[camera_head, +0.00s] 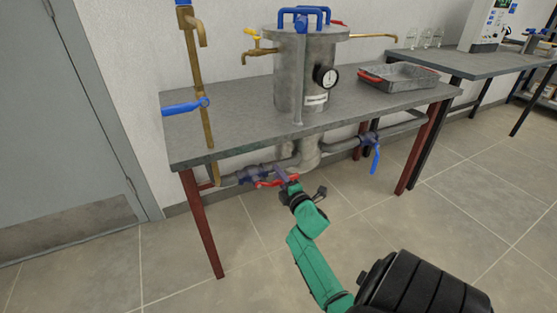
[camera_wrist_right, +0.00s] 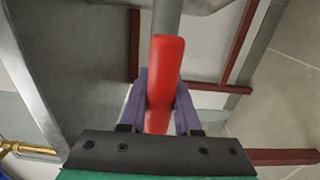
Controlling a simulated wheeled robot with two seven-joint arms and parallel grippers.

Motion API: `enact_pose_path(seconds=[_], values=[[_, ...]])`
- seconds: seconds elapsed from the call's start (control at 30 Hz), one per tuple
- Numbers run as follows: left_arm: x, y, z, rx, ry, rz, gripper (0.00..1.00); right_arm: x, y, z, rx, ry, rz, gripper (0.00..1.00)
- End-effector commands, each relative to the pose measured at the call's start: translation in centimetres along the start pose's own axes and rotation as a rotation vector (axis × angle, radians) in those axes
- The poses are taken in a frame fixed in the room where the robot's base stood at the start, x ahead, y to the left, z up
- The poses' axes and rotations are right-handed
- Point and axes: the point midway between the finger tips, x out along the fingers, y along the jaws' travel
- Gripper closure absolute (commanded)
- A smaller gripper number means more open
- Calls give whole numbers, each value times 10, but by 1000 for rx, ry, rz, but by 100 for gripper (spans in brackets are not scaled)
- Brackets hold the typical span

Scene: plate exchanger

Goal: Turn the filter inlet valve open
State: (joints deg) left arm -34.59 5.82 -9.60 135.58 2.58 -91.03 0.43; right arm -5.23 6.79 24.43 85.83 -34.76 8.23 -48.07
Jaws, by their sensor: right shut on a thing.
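A valve with a red lever handle (camera_head: 265,184) sits on the pipe under the table, left of the filter tank's lower end. The lever appears to lie roughly along the pipe. My right gripper (camera_head: 281,174) reaches it from the front and is shut on the lever. In the right wrist view the red lever (camera_wrist_right: 166,70) stands between the two purple fingers (camera_wrist_right: 160,108), with the grey pipe behind it. The steel filter tank (camera_head: 290,75), with a gauge and blue top handles, stands on the table. My left gripper is not in view.
The grey table (camera_head: 235,135) with red legs overhangs the valve. Another valve with a blue lever (camera_head: 376,160) hanging down is on the right pipe. A blue-handled valve (camera_head: 185,107) is on the brass pipe at left. A metal tray (camera_head: 398,77) lies on the table. The floor in front is clear.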

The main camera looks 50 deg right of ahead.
Motion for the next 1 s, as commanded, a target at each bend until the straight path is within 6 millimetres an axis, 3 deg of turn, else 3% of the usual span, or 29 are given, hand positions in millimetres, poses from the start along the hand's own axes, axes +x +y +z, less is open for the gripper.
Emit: enact_pose_path(seconds=[0.17,0.2,0.27,0.67,0.77,1.0], values=[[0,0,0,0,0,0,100,1,4,1,-4,-1,8,100],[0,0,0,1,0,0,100,1,4,1,-4,-1,8,61],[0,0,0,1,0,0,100,1,4,1,-4,-1,7,39],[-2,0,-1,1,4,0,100,-6,1,0,1,0,0,39],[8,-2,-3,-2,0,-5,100,-21,1,0,1,0,-1,39],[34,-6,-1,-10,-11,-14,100,-79,1,0,1,-1,-2,39]])
